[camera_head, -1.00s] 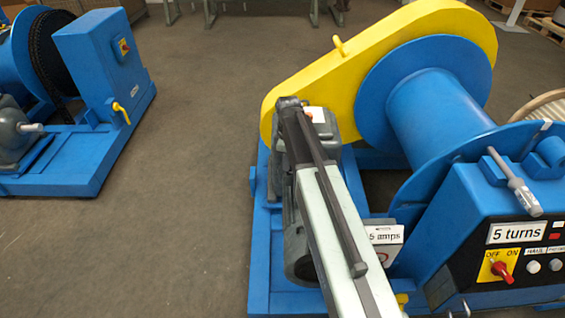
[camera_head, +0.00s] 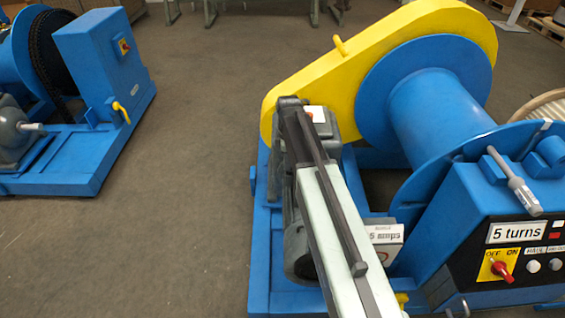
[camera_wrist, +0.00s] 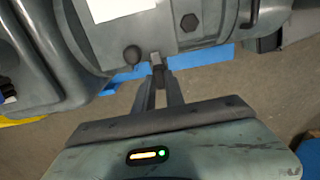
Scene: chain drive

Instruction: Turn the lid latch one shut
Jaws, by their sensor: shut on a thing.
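In the wrist view, the two dark fingers of my gripper (camera_wrist: 160,84) are close together, shut on a small grey latch tab (camera_wrist: 156,60) at the edge of a grey housing (camera_wrist: 155,32). The fingertips cover part of the tab, so its exact angle is hard to tell.
The yellow chain guard (camera_head: 310,80) and blue drum (camera_head: 440,115) stand beside the motor. A control box (camera_head: 505,215) with a "5 turns" sign and a red switch is at the right. Another blue machine (camera_head: 95,70) stands at the left. The floor between is clear.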

